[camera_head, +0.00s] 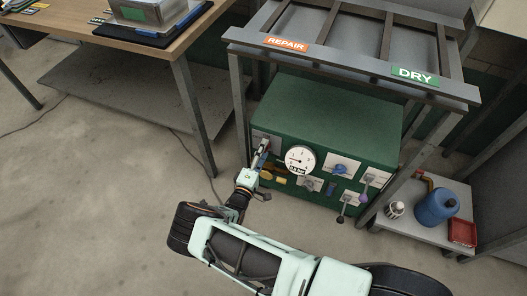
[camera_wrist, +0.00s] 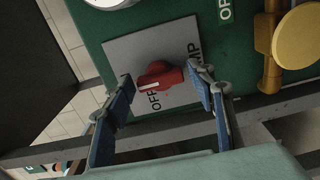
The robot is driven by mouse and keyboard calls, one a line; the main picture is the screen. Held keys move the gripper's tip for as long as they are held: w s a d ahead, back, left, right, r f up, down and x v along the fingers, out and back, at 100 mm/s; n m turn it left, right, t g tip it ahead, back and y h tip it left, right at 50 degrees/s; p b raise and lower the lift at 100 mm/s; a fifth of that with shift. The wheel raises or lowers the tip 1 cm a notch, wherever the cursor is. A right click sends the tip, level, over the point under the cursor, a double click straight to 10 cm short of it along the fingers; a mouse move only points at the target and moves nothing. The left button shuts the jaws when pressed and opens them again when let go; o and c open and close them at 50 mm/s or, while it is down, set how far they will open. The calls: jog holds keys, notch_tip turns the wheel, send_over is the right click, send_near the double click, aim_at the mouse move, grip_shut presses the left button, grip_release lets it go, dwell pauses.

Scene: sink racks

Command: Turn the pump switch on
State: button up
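The pump switch is a red knob (camera_wrist: 160,76) on a grey plate (camera_wrist: 124,48) whose lettering reads "OFF" and, partly covered, "MP". The white mark on the knob points left in the wrist view, close to the "OFF" label.
A white round gauge (camera_head: 300,160) is just right of my gripper. A yellow handle (camera_wrist: 297,38) is to the right in the wrist view. A blue valve (camera_head: 340,169) and a purple-knobbed lever (camera_head: 363,196) are further right. A rack (camera_head: 340,60) stands above the panel.

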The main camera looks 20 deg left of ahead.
jog(key=shift+o, duration=0.5)
jog(key=s, duration=1.2)
jog(key=shift+a, duration=0.45)
jog(key=shift+w+r, duration=0.1)
